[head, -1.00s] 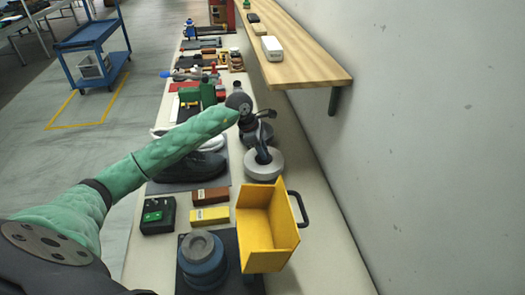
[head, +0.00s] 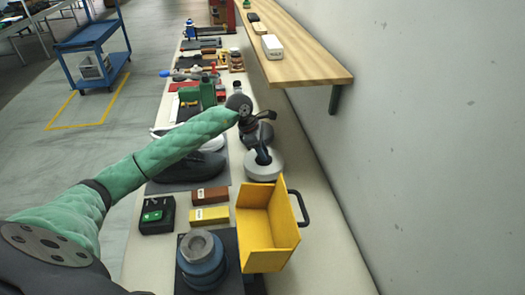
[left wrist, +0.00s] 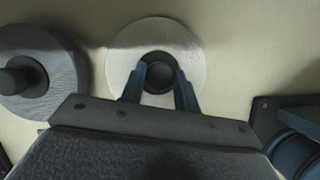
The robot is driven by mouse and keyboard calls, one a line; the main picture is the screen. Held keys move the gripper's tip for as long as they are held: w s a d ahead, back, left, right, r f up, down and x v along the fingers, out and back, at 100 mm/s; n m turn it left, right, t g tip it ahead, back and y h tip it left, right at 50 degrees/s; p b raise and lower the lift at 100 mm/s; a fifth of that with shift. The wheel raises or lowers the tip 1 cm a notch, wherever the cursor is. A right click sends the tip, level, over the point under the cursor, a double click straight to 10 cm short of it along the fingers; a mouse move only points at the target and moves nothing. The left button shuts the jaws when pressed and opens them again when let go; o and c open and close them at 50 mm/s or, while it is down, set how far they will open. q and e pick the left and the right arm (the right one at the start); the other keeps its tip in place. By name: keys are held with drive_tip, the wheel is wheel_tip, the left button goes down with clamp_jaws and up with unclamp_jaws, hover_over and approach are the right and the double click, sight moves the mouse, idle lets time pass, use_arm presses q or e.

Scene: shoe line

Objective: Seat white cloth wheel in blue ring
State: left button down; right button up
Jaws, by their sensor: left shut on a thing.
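The white cloth wheel (head: 274,172) lies flat at the right side of the bench, by the wall. My left gripper (head: 262,156) reaches over it from above. In the left wrist view the wheel (left wrist: 190,48) has a dark round hub (left wrist: 159,76), and the fingers of my left gripper (left wrist: 159,82) are shut on this hub. I cannot tell whether the wheel touches the bench. The blue ring (head: 203,274) stands on a dark plate at the near end, with a grey round piece at its top. Blue round parts (left wrist: 295,152) show at the wrist view's lower right. My right gripper is not in view.
A grey wheel (left wrist: 45,95) with a dark knob lies close left of the white one in the wrist view. A yellow open box (head: 266,262) with a dark handle stands between the wheel and the near end. A wooden shelf (head: 300,62) juts from the wall.

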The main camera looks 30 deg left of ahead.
use_arm(q)
drive_tip(key=shift+f, duration=0.15)
drive_tip(key=c, duration=1.3)
unclamp_jaws()
drive_tip(key=shift+p+v, duration=0.4)
drive_tip(key=shift+v, duration=5.05)
